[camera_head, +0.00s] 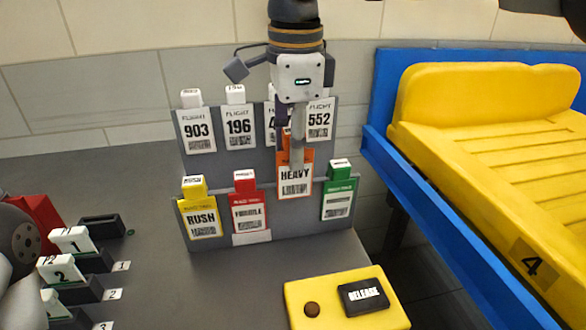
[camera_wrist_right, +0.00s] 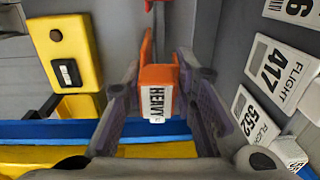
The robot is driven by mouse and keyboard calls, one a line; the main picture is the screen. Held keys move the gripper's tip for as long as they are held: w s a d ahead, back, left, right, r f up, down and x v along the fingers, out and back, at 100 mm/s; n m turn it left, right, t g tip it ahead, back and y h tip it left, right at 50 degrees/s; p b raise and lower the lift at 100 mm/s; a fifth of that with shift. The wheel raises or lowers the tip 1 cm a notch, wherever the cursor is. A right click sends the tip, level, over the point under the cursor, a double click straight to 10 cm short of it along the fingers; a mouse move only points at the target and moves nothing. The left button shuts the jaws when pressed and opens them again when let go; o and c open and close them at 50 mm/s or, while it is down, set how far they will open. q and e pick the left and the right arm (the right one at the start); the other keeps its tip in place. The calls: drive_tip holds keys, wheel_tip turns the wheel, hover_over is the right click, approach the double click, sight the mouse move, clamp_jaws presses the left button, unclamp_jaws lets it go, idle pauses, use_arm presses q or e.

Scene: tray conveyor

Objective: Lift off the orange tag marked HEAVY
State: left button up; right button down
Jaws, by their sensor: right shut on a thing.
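The orange HEAVY tag (camera_head: 295,183) has a white label and stands higher than its lower-row neighbours on the grey rack (camera_head: 270,236). My right gripper (camera_head: 297,150) comes down from above and is shut on the tag's orange top. In the right wrist view, the tag's orange block (camera_wrist_right: 157,76) sits between the two fingers of my right gripper (camera_wrist_right: 160,92), HEAVY label facing the camera. Whether the tag still touches the rack is unclear. My left gripper is not in view.
Yellow RUSH (camera_head: 202,222), red (camera_head: 248,213) and green (camera_head: 339,200) tags hang alongside. White flight tags 903 (camera_head: 197,133), 196 (camera_head: 239,130) and 552 (camera_head: 319,121) hang behind. A yellow RELEASE box (camera_head: 318,287) stands in front. A blue-framed yellow tray (camera_head: 470,100) is at right.

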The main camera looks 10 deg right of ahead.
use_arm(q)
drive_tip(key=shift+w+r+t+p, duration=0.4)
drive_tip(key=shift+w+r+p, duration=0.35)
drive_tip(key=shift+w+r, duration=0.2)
use_arm(e)
drive_tip(key=s, duration=1.9)
drive_tip(key=shift+s+r, duration=0.15)
drive_tip(key=shift+s, duration=0.2)
wheel_tip(320, 180, up, 7)
drive_tip(key=shift+f, duration=0.2)
